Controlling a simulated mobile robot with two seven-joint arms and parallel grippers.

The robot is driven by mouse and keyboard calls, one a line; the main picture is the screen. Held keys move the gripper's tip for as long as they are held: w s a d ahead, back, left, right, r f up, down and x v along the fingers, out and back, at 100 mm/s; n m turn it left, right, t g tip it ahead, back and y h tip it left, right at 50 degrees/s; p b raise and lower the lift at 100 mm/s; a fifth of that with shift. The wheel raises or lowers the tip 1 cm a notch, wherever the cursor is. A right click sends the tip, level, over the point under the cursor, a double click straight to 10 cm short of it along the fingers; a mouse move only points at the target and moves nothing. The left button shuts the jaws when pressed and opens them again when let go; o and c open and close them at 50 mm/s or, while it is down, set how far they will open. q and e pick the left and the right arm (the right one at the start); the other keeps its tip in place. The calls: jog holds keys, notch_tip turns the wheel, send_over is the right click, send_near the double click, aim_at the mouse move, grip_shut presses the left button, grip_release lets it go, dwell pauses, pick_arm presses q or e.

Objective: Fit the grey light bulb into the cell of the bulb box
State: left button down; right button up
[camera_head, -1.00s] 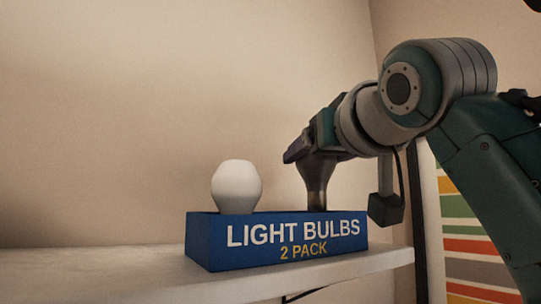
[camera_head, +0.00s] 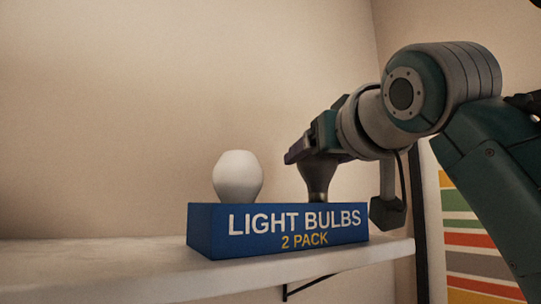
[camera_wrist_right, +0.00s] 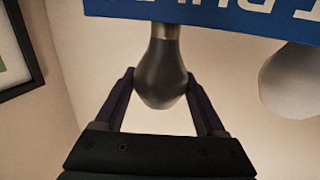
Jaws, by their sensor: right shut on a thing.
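The grey light bulb (camera_head: 318,179) is upright, neck down, over the right part of the blue bulb box (camera_head: 205,236). Its lower neck is hidden behind the box's front wall in the head view, so how deep it sits cannot be seen. My right gripper (camera_head: 314,158) is shut on the bulb's wide end. In the right wrist view, the two fingers (camera_wrist_right: 163,88) press on both sides of the grey bulb (camera_wrist_right: 162,72), and its metal neck meets the box edge (camera_wrist_right: 215,20). My left gripper is not in view.
A white bulb (camera_head: 237,177) stands in the left part of the box and shows beside the grey one in the right wrist view (camera_wrist_right: 292,82). The box rests on a white shelf (camera_head: 130,272) against a plain wall. A striped picture (camera_head: 475,235) hangs at right.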

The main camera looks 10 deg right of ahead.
jog(key=shift+f+b, duration=0.9)
jog(key=shift+f, duration=0.5)
jog(key=o, duration=0.9)
jog(key=shift+o, duration=0.2)
jog(key=s+p, duration=0.2)
jog(key=s, duration=0.8)
jog(key=shift+d+r+p, duration=0.15)
jog(key=shift+r+p, duration=0.1)
jog(key=shift+p, duration=0.1)
jog(key=shift+s, duration=0.1)
